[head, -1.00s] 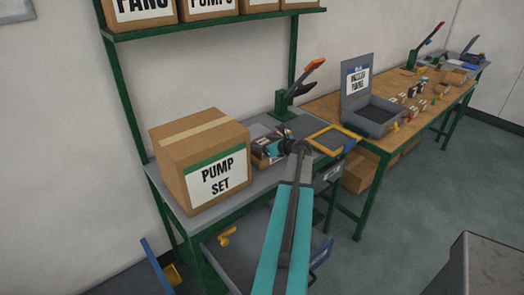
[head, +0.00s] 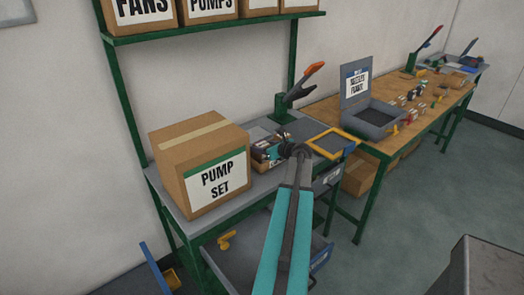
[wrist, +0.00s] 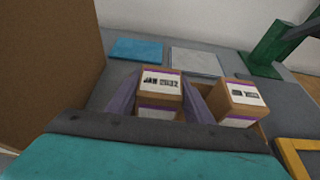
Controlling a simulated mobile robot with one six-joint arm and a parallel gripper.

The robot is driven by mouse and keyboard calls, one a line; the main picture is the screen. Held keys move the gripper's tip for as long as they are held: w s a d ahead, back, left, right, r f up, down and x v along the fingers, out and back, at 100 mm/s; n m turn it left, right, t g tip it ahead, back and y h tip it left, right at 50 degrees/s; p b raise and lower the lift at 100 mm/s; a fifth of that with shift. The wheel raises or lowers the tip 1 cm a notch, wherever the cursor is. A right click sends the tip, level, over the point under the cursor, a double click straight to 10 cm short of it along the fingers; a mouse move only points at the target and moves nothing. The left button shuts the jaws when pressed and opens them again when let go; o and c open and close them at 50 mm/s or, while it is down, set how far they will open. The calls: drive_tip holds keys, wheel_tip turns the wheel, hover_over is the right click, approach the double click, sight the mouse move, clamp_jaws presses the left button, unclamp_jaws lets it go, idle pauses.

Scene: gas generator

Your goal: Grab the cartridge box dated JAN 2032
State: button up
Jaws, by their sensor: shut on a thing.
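The cartridge box labelled JAN 2032 (wrist: 160,85) is a small brown box with a white label and purple edging, in the middle of the wrist view. My gripper (wrist: 160,104) has one finger on each side of it and is shut on it. A second, similar box (wrist: 240,99) stands just to the right, its label too blurred to read. In the head view, my gripper (head: 272,153) is over the small boxes on the grey bench, and my arm partly hides them.
A large PUMP SET carton (head: 205,170) stands left of the gripper. A green stand with an orange-tipped lever (head: 290,103) is behind it. A yellow-framed tray (head: 331,143) lies to the right. An open drawer (head: 225,262) juts out below the bench.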

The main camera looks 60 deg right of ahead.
drive_tip(key=shift+r, duration=0.15)
drive_tip(key=shift+r+b, duration=0.9)
drive_tip(key=shift+r, duration=4)
